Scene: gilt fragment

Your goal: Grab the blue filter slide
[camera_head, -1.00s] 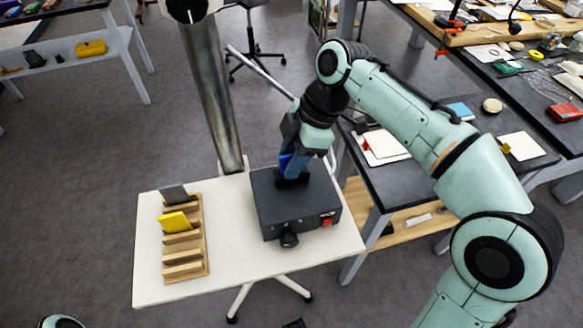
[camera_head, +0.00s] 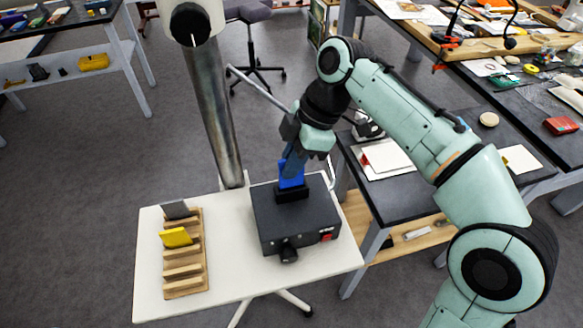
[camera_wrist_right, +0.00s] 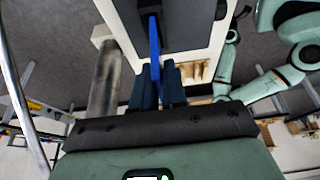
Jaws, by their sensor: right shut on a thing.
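The blue filter slide (camera_head: 291,180) stands upright in the black slot holder on top of a dark grey box (camera_head: 300,222). It also shows edge-on as a blue strip (camera_wrist_right: 154,45) in the right wrist view. My right gripper (camera_head: 291,163) comes down from above and is shut on the upper part of the slide. In the wrist view its dark blue fingers (camera_wrist_right: 158,75) lie on either side of the slide's near end. The slide's lower edge is hidden in the holder. My left gripper is in neither view.
The box stands on a white table (camera_head: 230,285). A wooden rack (camera_head: 186,285) to the left holds a yellow slide (camera_head: 176,237) and a grey slide (camera_head: 175,209). A metal column (camera_head: 212,105) rises behind the table. A dark workbench (camera_head: 395,195) stands to the right.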

